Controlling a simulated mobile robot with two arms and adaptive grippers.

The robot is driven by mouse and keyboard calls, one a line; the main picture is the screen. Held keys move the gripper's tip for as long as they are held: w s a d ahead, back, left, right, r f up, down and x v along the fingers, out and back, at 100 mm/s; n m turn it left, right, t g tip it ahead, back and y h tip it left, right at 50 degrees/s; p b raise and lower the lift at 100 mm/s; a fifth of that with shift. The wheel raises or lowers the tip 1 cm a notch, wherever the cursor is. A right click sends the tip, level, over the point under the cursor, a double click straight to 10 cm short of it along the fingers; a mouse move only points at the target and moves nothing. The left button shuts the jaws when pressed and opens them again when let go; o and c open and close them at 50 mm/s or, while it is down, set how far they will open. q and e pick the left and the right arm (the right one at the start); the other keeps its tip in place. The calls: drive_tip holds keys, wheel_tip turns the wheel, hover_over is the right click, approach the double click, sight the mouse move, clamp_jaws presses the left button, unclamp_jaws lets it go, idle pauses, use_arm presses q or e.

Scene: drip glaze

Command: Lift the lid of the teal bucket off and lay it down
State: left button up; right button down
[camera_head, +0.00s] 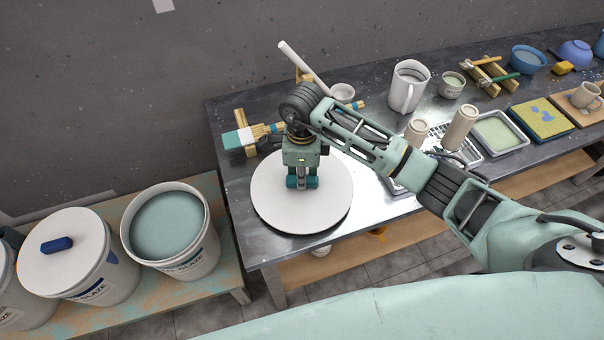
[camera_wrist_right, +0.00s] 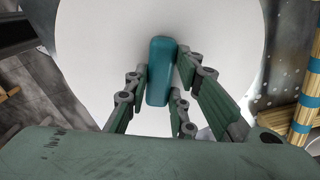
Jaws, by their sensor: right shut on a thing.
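The lid (camera_head: 270,205) is a white disc with a teal handle (camera_head: 293,183). It is over the left end of the metal table; I cannot tell whether it rests on the top or is just above it. My right gripper (camera_head: 302,181) is shut on the teal handle, which also shows between the fingers in the right wrist view (camera_wrist_right: 160,72). The white lid (camera_wrist_right: 95,40) fills most of that view. The teal bucket (camera_head: 168,222) stands uncovered on the low bench at the left, with teal glaze inside. My left gripper is not in view.
A bucket with a white lid and blue handle (camera_head: 57,245) stands beside the teal one. A white pitcher (camera_head: 408,88), clay cups (camera_head: 460,128) and glaze trays (camera_head: 497,133) stand farther right.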

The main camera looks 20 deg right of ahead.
drive_tip(key=shift+f+b, duration=0.5)
drive_tip(key=shift+f, duration=0.05)
drive_tip(key=shift+r, duration=0.1)
drive_tip(key=c, duration=1.4)
unclamp_jaws()
